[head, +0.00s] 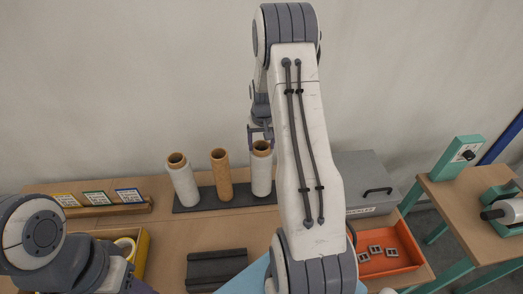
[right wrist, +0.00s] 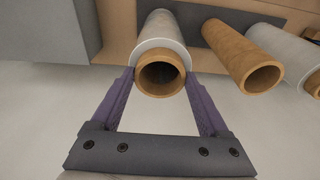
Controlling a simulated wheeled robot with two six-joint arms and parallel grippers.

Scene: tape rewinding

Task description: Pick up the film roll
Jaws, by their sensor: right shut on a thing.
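A white film roll (head: 262,175) on a brown cardboard core stands upright at the right end of a dark mat (head: 208,206). My right gripper (head: 262,134) comes down onto its top end. In the right wrist view the purple fingers of my right gripper (right wrist: 160,76) are shut on the core end of this film roll (right wrist: 161,38), one on each side. A brown roll (head: 221,174) stands in the middle of the mat and another white roll (head: 183,181) at its left end. My left arm shows at the lower left, but its gripper is out of view.
A grey box (head: 364,172) stands to the right of the rolls. An orange tray (head: 397,254) holds several small parts. A yellow bin (head: 141,252), a dark grooved block (head: 216,268) and a wooden label rack (head: 105,209) are to the left and front.

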